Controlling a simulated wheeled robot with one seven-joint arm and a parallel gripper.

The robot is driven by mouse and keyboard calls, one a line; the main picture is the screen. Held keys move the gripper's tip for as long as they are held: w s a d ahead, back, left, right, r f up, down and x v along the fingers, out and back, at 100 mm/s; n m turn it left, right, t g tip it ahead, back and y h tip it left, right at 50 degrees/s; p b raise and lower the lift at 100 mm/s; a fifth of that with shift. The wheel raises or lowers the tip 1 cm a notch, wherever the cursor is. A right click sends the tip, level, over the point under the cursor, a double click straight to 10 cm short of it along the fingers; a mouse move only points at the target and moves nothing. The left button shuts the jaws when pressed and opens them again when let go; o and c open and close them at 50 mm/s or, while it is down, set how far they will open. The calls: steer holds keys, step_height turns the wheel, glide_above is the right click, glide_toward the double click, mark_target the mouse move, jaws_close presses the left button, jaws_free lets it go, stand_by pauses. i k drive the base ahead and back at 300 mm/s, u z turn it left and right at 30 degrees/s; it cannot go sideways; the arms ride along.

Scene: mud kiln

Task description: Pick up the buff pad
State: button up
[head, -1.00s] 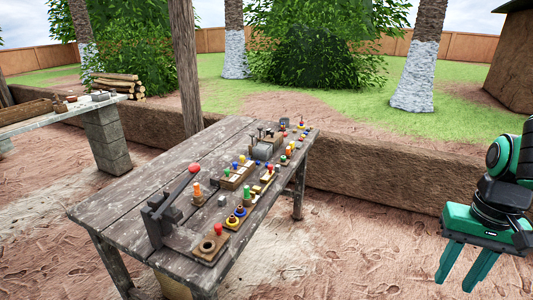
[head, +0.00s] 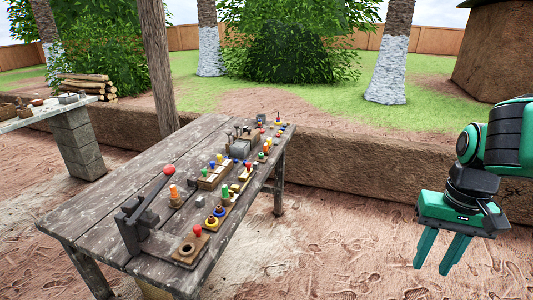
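I cannot make out the buff pad for certain in the head view; the items on the wooden table (head: 105,215) are small. My green gripper (head: 438,262) hangs at the right of the view, pointing down over bare ground. Its two fingers stand apart with nothing between them. It is well to the right of the table and clear of everything on it.
The table holds a lever press with a red knob (head: 169,170), an orange-topped peg (head: 173,192), a grey cylinder (head: 239,148) and several coloured knobs on blocks. A wooden post (head: 157,65) stands behind. Open dirt lies between table and gripper.

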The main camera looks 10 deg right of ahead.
mark_target(265, 151)
steer(key=z, duration=0.1)
steer(key=i, duration=0.3)
steer(key=z, duration=0.85)
steer(key=i, duration=1.05)
steer(key=z, duration=0.25)
steer(key=i, duration=1.15)
steer(key=u, duration=0.95)
steer(key=i, duration=0.75)
steer(key=u, duration=0.65)
